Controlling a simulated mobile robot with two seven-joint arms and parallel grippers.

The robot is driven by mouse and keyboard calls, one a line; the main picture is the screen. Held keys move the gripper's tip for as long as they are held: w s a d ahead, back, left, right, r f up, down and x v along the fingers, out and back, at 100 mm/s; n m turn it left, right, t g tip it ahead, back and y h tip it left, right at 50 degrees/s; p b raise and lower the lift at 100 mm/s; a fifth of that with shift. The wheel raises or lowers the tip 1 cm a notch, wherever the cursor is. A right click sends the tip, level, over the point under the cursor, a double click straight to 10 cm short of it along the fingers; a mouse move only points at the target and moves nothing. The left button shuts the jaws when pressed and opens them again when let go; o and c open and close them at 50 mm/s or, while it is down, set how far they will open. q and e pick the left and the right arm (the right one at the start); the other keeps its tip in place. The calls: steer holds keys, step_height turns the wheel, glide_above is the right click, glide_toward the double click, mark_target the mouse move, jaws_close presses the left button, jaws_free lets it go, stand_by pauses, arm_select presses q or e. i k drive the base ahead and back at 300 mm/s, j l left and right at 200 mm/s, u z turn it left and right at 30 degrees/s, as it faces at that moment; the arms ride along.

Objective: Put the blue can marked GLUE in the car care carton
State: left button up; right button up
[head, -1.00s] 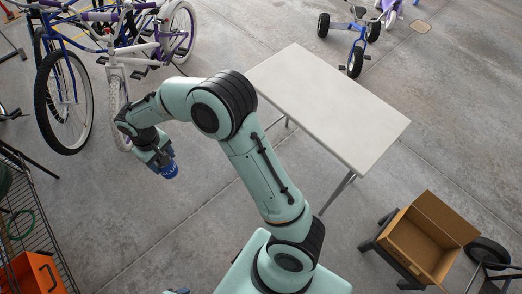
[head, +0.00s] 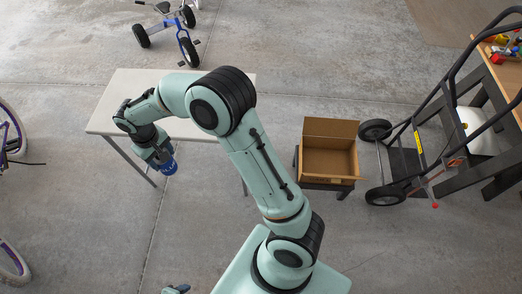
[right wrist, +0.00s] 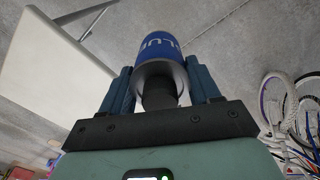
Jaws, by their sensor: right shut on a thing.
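The blue can (head: 169,168) is in my right gripper (head: 162,160), held in the air at the centre left of the head view, in front of the pale table. In the right wrist view the can (right wrist: 163,45) sits between the two fingers (right wrist: 160,82), with white letters partly readable as "LUE". An open brown carton (head: 331,142) stands to the right of my right arm, flaps up, and looks empty; no marking on it is readable. The can is well left of the carton. Only a small piece of my left gripper (head: 178,289) shows at the bottom edge.
The carton rests on a low dark stand (head: 328,185). A pale table (head: 105,120) is behind my right arm. A black hand truck (head: 405,160) stands right of the carton, beside a workbench (head: 500,80). A blue tricycle (head: 170,25) and bikes are farther left.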

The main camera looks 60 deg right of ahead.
mark_target(338, 166)
steer(key=l+z, duration=0.2)
steer(key=z, duration=0.15)
steer(key=l+z, duration=0.2)
steer(key=z, duration=0.2)
steer(key=l+z, duration=0.35)
steer(key=i+l+z, duration=0.1)
steer(key=l, duration=0.25)
steer(key=i+l+z, duration=0.15)
steer(key=l, duration=0.15)
steer(key=l+z, duration=0.1)
steer(key=l, duration=0.25)
steer(key=i, duration=0.05)
